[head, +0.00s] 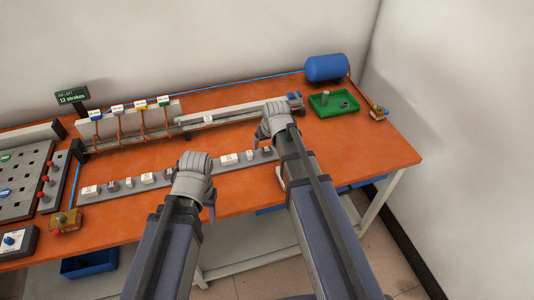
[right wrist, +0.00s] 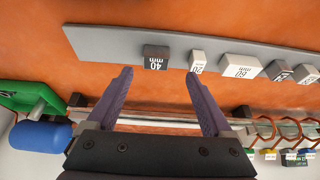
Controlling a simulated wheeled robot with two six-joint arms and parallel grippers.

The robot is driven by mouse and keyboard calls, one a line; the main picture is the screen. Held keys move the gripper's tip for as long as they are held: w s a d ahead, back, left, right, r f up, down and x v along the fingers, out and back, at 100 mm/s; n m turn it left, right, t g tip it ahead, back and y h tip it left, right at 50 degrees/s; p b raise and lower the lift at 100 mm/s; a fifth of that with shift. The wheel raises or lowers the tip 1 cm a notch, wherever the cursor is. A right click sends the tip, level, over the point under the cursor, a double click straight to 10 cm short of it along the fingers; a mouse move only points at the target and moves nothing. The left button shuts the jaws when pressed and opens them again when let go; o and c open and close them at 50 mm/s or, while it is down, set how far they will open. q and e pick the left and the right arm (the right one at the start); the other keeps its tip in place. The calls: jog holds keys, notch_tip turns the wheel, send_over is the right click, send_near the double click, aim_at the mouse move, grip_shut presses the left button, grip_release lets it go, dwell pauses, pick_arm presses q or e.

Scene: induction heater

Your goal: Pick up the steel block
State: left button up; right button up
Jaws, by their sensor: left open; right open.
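Several small labelled blocks stand in a row on a long grey strip (head: 215,172). At its right end in the head view is a dark grey block (head: 266,151); the right wrist view shows it marked "40 mm" (right wrist: 155,58). A small light block marked "20" (right wrist: 198,62) and a wider light block marked "60 mm" (right wrist: 240,67) stand beside it. Which is steel I cannot tell from the labels. My right gripper (right wrist: 160,75) is open and empty, its fingertips apart from the dark block. My left gripper (head: 209,207) is open in front of the strip, partly hiding it.
A heater bench with coils and coloured tags (head: 140,125) stands behind the strip, with a rail (head: 225,115) to its right. A green tray (head: 334,104) and blue tank (head: 326,68) are at the back right.

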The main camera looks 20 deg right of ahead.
aim_at(267, 150)
jog(key=b+x, duration=0.4)
jog(key=x, duration=0.1)
jog(key=shift+s+d+f+b, duration=0.1)
jog(key=shift+d+f+b, duration=0.05)
jog(key=shift+d+b, duration=0.2)
grip_shut()
dwell(0.4)
